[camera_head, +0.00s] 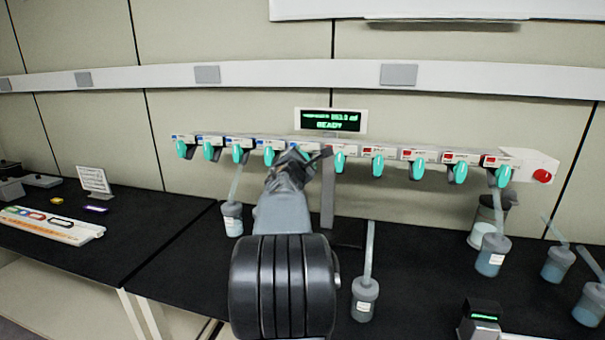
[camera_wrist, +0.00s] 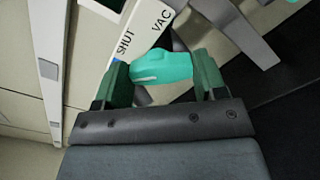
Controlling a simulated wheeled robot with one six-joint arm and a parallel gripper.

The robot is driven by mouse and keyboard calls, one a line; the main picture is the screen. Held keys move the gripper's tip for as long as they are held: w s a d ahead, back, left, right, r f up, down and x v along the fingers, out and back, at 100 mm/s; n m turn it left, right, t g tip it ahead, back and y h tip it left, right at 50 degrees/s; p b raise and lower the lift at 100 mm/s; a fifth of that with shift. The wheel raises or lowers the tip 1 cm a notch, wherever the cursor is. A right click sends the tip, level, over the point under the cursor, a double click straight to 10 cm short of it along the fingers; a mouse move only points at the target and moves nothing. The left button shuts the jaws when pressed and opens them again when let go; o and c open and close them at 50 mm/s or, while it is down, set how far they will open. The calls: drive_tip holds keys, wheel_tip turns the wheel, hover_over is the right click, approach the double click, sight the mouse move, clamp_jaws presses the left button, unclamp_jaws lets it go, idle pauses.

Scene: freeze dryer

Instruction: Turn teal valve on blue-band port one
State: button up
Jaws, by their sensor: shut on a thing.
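A teal valve (camera_wrist: 162,69) sits between the two fingers of my gripper (camera_wrist: 163,80) in the wrist view, and the gripper is shut on it. The labels SHUT and VAC and a bit of blue show on the white port face beside it. In the head view, my gripper (camera_head: 298,163) reaches the manifold (camera_head: 218,141) near its middle, just below the display, and hides part of the valves there. Other teal valves hang along the row, with blue-marked ports on the left and red-marked ports on the right. The number of the held port cannot be read.
A display reading READY (camera_head: 330,120) stands above the manifold. A red button (camera_head: 542,176) is at its right end. A flask (camera_head: 232,218) hangs left of my arm, another (camera_head: 491,255) hangs at the right. A flask (camera_head: 365,298) stands on the black bench right of my arm.

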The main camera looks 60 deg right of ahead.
drive_tip(key=shift+f+m+b, duration=0.15)
drive_tip(key=shift+m+b, duration=1.95)
drive_tip(key=shift+f+m+b, duration=0.1)
drive_tip(key=shift+m+b, duration=2)
drive_tip(key=shift+r+m, duration=0.1)
drive_tip(key=shift+m, duration=0.2)
drive_tip(key=o, duration=0.9)
drive_tip(key=b+v, duration=0.3)
drive_tip(key=v, duration=1)
drive_tip(key=shift+s+a, duration=0.1)
drive_tip(key=shift+a, duration=0.25)
